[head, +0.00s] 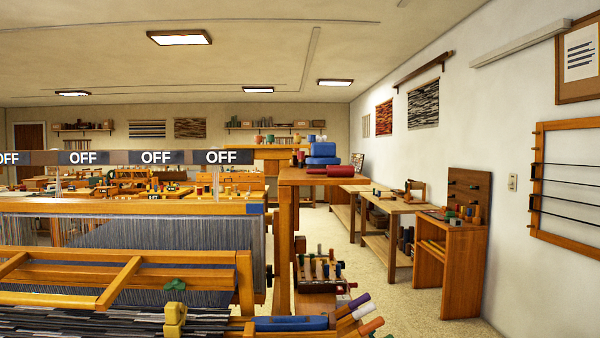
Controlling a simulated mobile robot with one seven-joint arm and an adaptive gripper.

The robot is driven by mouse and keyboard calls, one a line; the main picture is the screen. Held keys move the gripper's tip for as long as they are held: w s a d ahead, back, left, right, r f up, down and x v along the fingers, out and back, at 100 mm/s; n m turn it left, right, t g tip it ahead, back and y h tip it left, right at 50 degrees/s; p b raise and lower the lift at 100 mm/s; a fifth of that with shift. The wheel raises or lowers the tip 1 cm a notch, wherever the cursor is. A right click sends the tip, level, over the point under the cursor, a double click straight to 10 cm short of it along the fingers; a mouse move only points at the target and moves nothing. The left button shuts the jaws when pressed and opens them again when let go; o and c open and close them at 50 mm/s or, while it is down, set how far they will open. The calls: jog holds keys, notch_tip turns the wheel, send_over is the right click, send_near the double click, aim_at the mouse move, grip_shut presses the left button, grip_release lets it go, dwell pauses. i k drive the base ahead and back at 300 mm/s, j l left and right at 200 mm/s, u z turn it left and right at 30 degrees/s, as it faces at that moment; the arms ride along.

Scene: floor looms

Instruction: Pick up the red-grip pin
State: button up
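Several pins with coloured grips stick out at the lower right edge of the near loom. One has a purple grip (359,301), one a whitish grip (362,312) and one an orange-red grip (371,326). A green tip shows below them, cut off by the picture's bottom edge. I cannot tell for sure whether the orange-red one is the red-grip pin. My gripper is not in view.
The near wooden loom (120,256) fills the lower left. A blue block (291,323) lies beside the pins. A rack of coloured spools (322,268) stands behind them. A small wooden cabinet (452,262) is at right. Bare floor (420,315) lies between.

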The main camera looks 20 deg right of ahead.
aim_at(331, 171)
jog(key=l+u, duration=0.4)
jog(key=l, duration=1.4)
jog(key=k+l+u, duration=0.1)
jog(key=l, duration=0.5)
jog(key=k+l, duration=0.1)
jog(key=l, duration=0.5)
jog(key=k+l+u, duration=0.1)
jog(key=l, duration=0.5)
jog(key=i+l, duration=0.1)
jog(key=l, duration=0.2)
jog(key=i+l, duration=0.15)
jog(key=l, duration=0.15)
jog(key=i+l, duration=0.1)
jog(key=l, duration=0.25)
